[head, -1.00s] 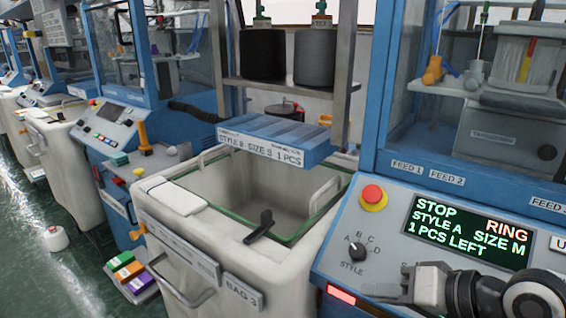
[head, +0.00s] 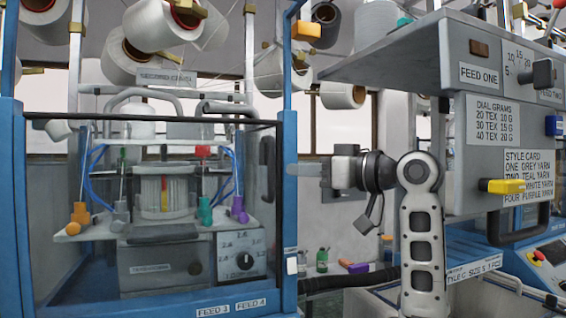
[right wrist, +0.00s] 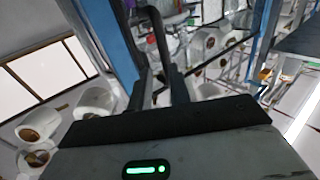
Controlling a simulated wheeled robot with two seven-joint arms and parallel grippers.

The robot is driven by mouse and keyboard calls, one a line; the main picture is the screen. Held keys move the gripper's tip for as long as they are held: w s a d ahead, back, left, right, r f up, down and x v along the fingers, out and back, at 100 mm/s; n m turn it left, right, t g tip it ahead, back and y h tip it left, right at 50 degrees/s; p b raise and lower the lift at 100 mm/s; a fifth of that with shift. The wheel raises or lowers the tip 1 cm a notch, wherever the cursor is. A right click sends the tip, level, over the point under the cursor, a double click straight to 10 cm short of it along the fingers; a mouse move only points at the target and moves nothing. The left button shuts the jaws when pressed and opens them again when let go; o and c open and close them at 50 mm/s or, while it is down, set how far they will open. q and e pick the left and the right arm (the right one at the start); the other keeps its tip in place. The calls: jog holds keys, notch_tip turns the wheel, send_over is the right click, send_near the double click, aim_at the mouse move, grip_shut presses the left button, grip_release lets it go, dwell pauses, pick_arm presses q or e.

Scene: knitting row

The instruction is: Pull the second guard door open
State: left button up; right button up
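The guard door (head: 100,270) is a clear pane in the blue frame of the machine on the left of the head view. It looks closed, with a dark top edge and FEED 3 and FEED 4 labels below. My right gripper (head: 305,178) points left, close to the frame's right post. In the right wrist view its two dark fingers (right wrist: 162,88) stand apart with a gap between them. A dark looped bar, apparently a handle (right wrist: 158,32), runs down to the fingertips beside a blue post. Whether the fingers touch it I cannot tell. My left gripper is out of view.
A grey feed box (head: 480,75) with a yellow lever (head: 503,186) and a shelf stands close right of my right arm. Yarn cones (head: 160,25) hang above. A bin (head: 490,298) stands low at right. Knitting parts sit behind the pane.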

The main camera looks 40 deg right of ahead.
aim_at(274, 163)
jog(key=shift+y, duration=0.3)
jog(key=x, duration=0.2)
jog(key=p+x, duration=0.1)
jog(key=x, duration=0.1)
jog(key=r+p+x, duration=0.1)
jog(key=x, duration=0.1)
jog(key=shift+a, duration=0.35)
jog(key=shift+w+a+f, duration=0.1)
jog(key=shift+w+a, duration=0.05)
jog(key=shift+w, duration=0.4)
grip_shut()
